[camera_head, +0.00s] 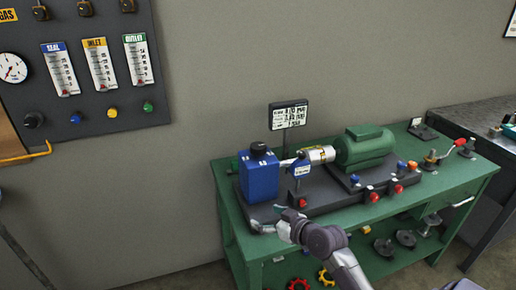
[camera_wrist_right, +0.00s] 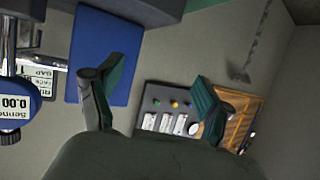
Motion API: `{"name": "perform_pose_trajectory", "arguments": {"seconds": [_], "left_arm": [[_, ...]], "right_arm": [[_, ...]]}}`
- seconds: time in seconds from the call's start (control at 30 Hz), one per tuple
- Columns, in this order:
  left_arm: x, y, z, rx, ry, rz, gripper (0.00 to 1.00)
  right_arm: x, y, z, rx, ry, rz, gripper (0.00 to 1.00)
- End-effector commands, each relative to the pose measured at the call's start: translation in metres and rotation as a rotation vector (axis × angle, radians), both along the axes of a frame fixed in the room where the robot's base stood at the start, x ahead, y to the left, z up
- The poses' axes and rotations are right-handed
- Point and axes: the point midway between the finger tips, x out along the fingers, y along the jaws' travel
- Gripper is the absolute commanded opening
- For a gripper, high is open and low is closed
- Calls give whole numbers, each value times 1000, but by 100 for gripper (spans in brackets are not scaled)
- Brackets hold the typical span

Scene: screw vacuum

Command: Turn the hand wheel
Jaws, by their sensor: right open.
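My right gripper (camera_head: 267,218) reaches in from the bottom and is at the front left corner of the green bench, just in front of the blue box-shaped unit (camera_head: 262,179). Its fingers are spread with nothing between them, which also shows in the right wrist view (camera_wrist_right: 143,80). The blue unit also shows in the wrist view (camera_wrist_right: 105,60), beside one finger. I cannot tell which part is the task's hand wheel. Wheel-shaped parts on the lower shelf are red (camera_head: 299,284), yellow (camera_head: 325,277) and dark (camera_head: 384,246). My left gripper is not in view.
The green bench (camera_head: 478,190) carries a green motor (camera_head: 364,148), a small display (camera_head: 288,116) and a red-handled clamp (camera_head: 440,156). A dark gauge panel (camera_head: 90,118) hangs on the wall at left. A dark table (camera_head: 480,114) stands at right. The floor left of the bench looks clear.

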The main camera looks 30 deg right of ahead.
Motion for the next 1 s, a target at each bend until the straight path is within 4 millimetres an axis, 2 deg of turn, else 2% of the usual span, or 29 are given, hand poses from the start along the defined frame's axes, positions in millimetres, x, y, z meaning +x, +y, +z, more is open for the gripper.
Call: {"name": "perform_pose_trajectory", "arguments": {"seconds": [0.03,0.2,0.3,0.47,0.57,0.8,1.0], "left_arm": [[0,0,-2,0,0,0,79],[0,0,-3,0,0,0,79],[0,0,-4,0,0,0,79],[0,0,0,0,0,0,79],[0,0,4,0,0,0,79],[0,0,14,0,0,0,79],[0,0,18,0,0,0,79]], "right_arm": [[11,-17,24,3,-76,-21,79],[31,-63,95,21,-292,-88,79],[34,-79,118,28,-360,-113,79],[45,-84,127,32,-382,-122,79],[60,-82,128,33,-382,-121,79],[113,-81,128,35,-380,-121,79],[149,-80,126,33,-378,-121,79]]}}
